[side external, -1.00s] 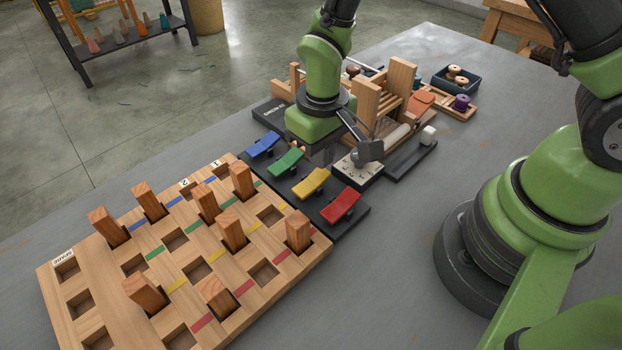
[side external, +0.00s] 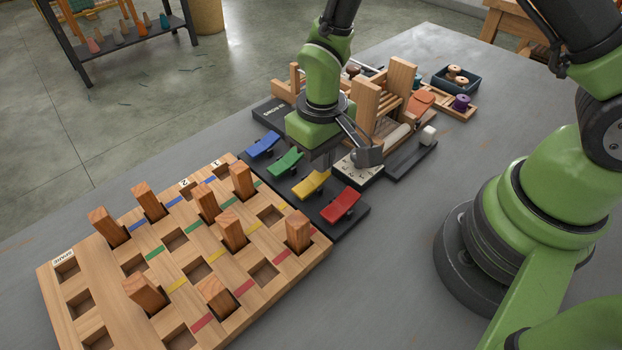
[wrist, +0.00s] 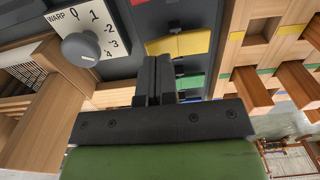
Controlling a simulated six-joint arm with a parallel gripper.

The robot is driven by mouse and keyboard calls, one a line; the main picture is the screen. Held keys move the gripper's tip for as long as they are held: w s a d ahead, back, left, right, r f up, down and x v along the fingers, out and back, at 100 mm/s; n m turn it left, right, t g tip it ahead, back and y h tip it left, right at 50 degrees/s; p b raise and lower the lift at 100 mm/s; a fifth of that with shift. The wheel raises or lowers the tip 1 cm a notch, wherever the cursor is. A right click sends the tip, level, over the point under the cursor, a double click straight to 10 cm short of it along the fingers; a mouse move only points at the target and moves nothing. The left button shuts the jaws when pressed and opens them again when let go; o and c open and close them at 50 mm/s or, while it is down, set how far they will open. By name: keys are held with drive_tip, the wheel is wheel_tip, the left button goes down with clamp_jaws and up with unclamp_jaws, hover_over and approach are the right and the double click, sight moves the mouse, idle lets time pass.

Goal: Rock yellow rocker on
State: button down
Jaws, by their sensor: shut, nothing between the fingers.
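The yellow rocker (side external: 312,185) sits on a dark base between the green rocker (side external: 286,163) and the red rocker (side external: 341,205). It is a bent paddle, with its end toward the upper right looking raised in the side view. My gripper (side external: 322,164) is shut and empty, pointing down just above the upper-right end of the yellow rocker. In the wrist view the shut fingertips (wrist: 154,61) overlap the near edge of the yellow rocker (wrist: 185,44). I cannot tell whether they touch it.
The blue rocker (side external: 262,145) is at the far end of the row. A white dial plate (side external: 356,172) marked WARP stands close beside my gripper. A wooden board (side external: 190,265) with several upright pegs lies to the left. A wooden loom frame (side external: 365,105) rises behind.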

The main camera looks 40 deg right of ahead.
drive_tip(key=shift+f, duration=1)
drive_tip(key=shift+r, duration=3.55)
drive_tip(key=shift+r, duration=0.25)
drive_tip(key=s+d+r+m+t+y, duration=0.1)
drive_tip(key=s+d+r+m+t, duration=0.1)
drive_tip(key=s+r, duration=0.5)
drive_tip(key=s+d+r+m+t+y, duration=0.1)
drive_tip(key=s+r+t, duration=0.4)
drive_tip(key=r, duration=0.8)
drive_tip(key=shift+s+d+r+m, duration=0.2)
drive_tip(key=shift+s+d+m, duration=0.3)
drive_tip(key=shift+s+d, duration=0.65)
